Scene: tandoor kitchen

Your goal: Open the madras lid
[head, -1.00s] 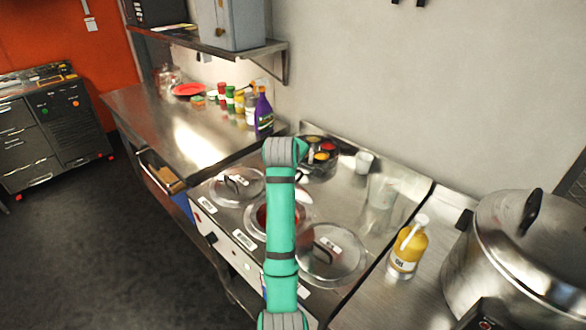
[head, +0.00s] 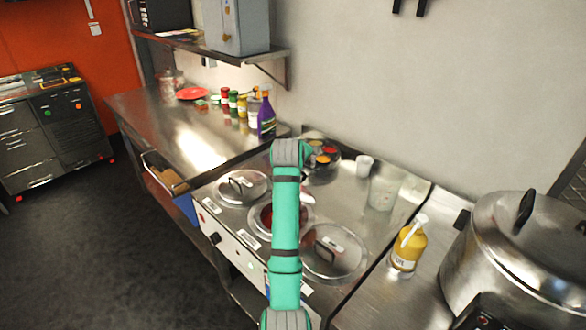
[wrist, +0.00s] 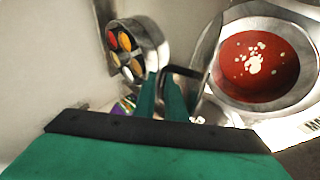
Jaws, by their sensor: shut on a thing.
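My gripper (wrist: 166,92) is shut on a black lid handle (wrist: 187,71) in the wrist view. The lid (wrist: 209,86) seems tilted up on edge beside the open pot; I see little of its surface. The pot holds red curry (wrist: 262,82) with white bits on top, open to view. In the head view my arm crosses in front of this middle pot, so the red curry (head: 266,220) shows only partly and my gripper and the held lid are hidden. The pot labels are too small to read.
Lidded pots stand left (head: 240,188) and right (head: 334,252) of the open one. A round spice tin (head: 322,153) sits behind, near the wall. A yellow oil bottle (head: 408,245) and a large steel pot (head: 515,245) stand to the right. The left counter (head: 170,130) has free room.

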